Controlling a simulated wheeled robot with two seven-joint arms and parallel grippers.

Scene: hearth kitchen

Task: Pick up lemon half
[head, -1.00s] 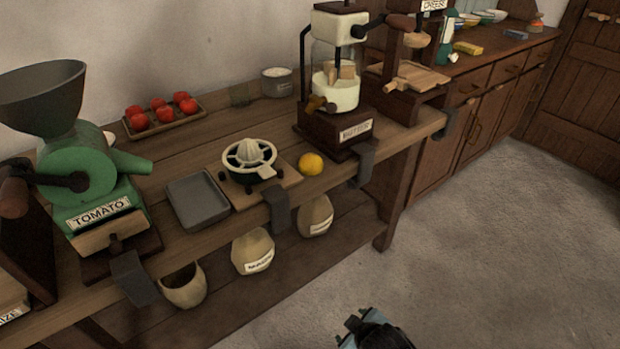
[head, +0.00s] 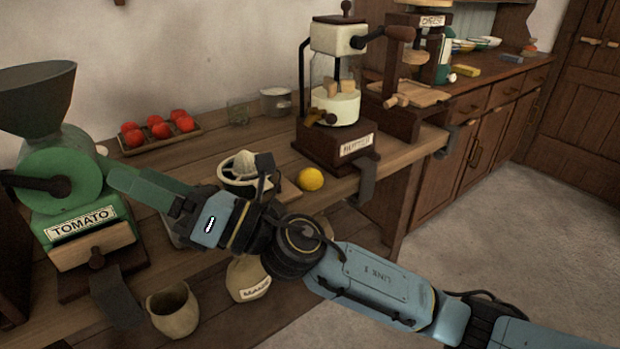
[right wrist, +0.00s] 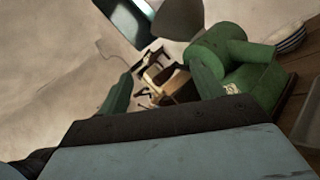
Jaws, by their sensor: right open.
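The lemon half (head: 311,179) is a round yellow fruit on the workbench, right of the juicer and left of the butter churn's base. I cannot see a cut face. My right gripper (head: 152,190) points left over the bench, well left of the lemon and close to the green tomato mill. It is open, and its two green fingers stand apart in the right wrist view (right wrist: 163,65) with nothing between them. The lemon does not show in the right wrist view. My left gripper is not in view.
The juicer (head: 240,172) is partly behind my right arm. The tomato mill (head: 62,180) stands at the left, the butter churn (head: 335,145) right of the lemon. A tray of tomatoes (head: 172,141) lies at the back. Jars (head: 172,310) sit on the lower shelf.

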